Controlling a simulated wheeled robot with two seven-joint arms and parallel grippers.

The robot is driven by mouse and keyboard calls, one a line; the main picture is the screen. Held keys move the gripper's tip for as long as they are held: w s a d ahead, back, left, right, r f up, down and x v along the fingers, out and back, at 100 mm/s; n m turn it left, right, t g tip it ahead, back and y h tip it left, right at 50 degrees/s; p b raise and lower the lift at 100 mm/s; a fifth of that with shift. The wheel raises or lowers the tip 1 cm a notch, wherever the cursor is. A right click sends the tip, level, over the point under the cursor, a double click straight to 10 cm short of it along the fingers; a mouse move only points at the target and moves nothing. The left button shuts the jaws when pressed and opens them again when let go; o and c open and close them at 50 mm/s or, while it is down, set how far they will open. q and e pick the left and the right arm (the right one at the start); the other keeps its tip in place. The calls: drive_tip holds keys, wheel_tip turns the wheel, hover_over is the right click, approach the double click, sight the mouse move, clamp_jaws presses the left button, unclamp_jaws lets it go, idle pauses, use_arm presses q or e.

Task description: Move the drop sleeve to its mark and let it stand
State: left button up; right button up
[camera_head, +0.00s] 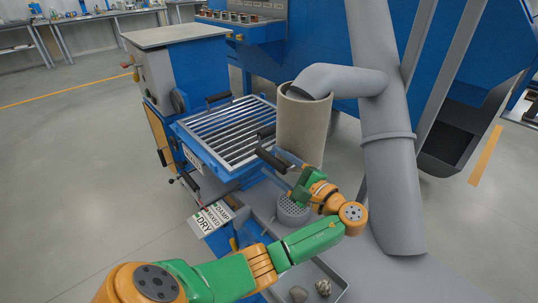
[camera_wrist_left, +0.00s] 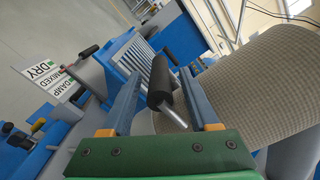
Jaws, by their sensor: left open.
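The drop sleeve appears to be the tall beige, woven-looking cylinder (camera_head: 302,132). It stands upright under the mouth of a bent grey spout (camera_head: 345,80). It fills the right of the left wrist view (camera_wrist_left: 262,88). A black bar handle (camera_head: 271,158) on a metal rod sticks out beside it. My left gripper (camera_head: 284,161) is open at this handle. In the left wrist view the handle (camera_wrist_left: 160,82) lies between the two fingers (camera_wrist_left: 160,74), with gaps at its sides. I cannot make out the mark. My right gripper is out of view.
A blue-framed slatted grate (camera_head: 225,135) with black handles lies left of the sleeve. A grey perforated cup (camera_head: 292,210) stands below my wrist. A thick grey pipe (camera_head: 392,190) is close on the right. A DRY/MIXED/DAMP sign (camera_head: 212,217) and a tray with stones (camera_head: 338,281) are nearer.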

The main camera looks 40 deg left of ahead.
use_arm(q)
drive_tip(key=a, duration=0.2)
drive_tip(key=shift+w+a, duration=0.15)
drive_tip(key=shift+a, duration=0.15)
drive_tip(key=shift+d, duration=0.1)
clamp_jaws()
idle(1.1)
